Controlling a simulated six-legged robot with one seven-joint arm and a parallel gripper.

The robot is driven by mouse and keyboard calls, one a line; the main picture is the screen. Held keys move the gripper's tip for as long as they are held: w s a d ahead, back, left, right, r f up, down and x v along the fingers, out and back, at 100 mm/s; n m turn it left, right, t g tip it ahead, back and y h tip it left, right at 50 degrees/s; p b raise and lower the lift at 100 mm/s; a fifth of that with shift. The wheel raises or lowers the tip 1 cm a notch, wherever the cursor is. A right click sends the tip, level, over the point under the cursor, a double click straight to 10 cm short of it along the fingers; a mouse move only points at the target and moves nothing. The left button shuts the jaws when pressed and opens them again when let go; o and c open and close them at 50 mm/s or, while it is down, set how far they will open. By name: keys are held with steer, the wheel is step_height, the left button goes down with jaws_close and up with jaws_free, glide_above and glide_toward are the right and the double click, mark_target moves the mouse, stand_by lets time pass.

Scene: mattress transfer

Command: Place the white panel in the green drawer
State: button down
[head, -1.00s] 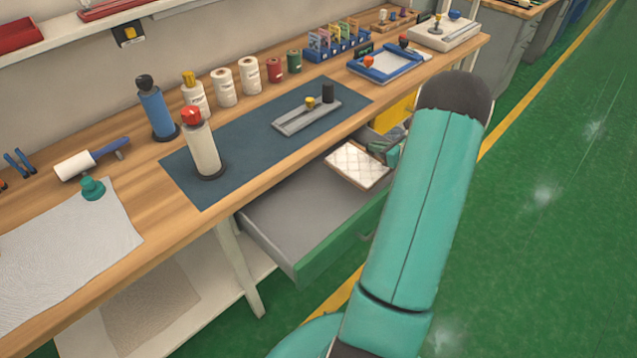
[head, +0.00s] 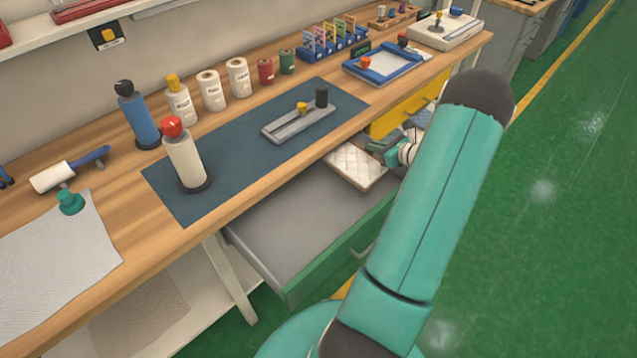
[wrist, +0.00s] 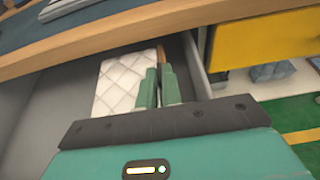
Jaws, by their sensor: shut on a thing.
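The white panel (head: 355,165) is a quilted white slab with a tan edge. My gripper (head: 378,147) is shut on its right side and holds it at the far right end of the open green drawer (head: 345,246). In the wrist view the panel (wrist: 122,80) lies ahead and left of the green fingers of my gripper (wrist: 158,86), with the grey drawer inside (wrist: 60,105) around it. I cannot tell whether the panel touches the drawer floor. My forearm hides part of the drawer's right end.
A wooden workbench (head: 130,232) overhangs the back of the drawer. A yellow drawer (head: 392,118) is beside it, also seen in the wrist view (wrist: 262,40). Bottles and a blue mat (head: 235,150) are on the bench. Green floor at right is clear.

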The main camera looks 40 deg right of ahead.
steer(key=w+a+f, duration=0.1)
steer(key=a, duration=0.4)
steer(key=w+a+f, duration=0.1)
steer(key=a, duration=0.4)
steer(key=w+a+f, duration=0.1)
steer(key=w+a, duration=0.1)
steer(key=a, duration=0.3)
steer(key=shift+w+a+f, duration=0.1)
steer(key=shift+a+f, duration=0.2)
steer(key=shift+f, duration=0.05)
steer(key=shift+f, duration=0.4)
